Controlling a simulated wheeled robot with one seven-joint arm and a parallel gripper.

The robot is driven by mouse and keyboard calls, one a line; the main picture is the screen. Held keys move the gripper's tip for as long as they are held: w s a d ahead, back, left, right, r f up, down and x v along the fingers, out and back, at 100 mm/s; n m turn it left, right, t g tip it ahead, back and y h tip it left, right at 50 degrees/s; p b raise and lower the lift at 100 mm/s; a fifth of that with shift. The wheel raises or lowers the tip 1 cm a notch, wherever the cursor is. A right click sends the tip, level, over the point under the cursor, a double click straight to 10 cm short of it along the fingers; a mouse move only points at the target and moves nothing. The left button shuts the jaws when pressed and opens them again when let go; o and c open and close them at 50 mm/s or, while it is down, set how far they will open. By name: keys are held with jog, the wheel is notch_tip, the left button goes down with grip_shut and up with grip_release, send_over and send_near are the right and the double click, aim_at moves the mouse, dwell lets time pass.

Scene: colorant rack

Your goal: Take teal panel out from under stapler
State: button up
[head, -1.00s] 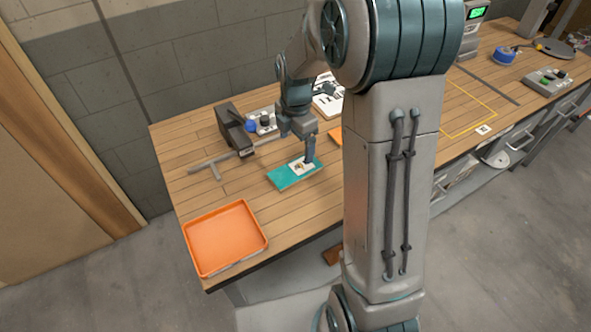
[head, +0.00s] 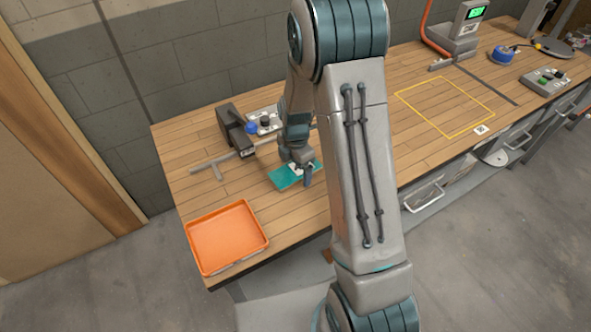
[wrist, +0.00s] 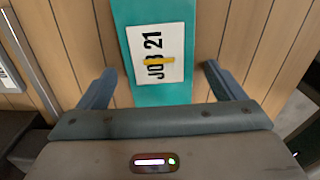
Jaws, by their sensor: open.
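The teal panel (head: 284,179) lies flat on the wooden bench, with a white label reading "JOB 21" on it. In the wrist view the panel (wrist: 160,95) runs between my open fingers, with bare wood showing on both sides. My gripper (head: 298,174) is low over the panel's label end and hides part of it; the wrist view shows the gripper (wrist: 159,74) open and empty. I see no stapler on the visible part of the panel. A dark upright device (head: 232,126) stands behind it, apart from it; I cannot tell if it is the stapler.
An orange tray (head: 226,236) sits at the bench's front left corner. A grey T-shaped bar (head: 215,166) lies left of the panel. A small box with knobs (head: 264,121) is behind. A yellow outlined square (head: 443,106) on the right is clear.

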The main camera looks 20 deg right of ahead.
jog(key=c, duration=1.2)
jog(key=shift+r, duration=0.15)
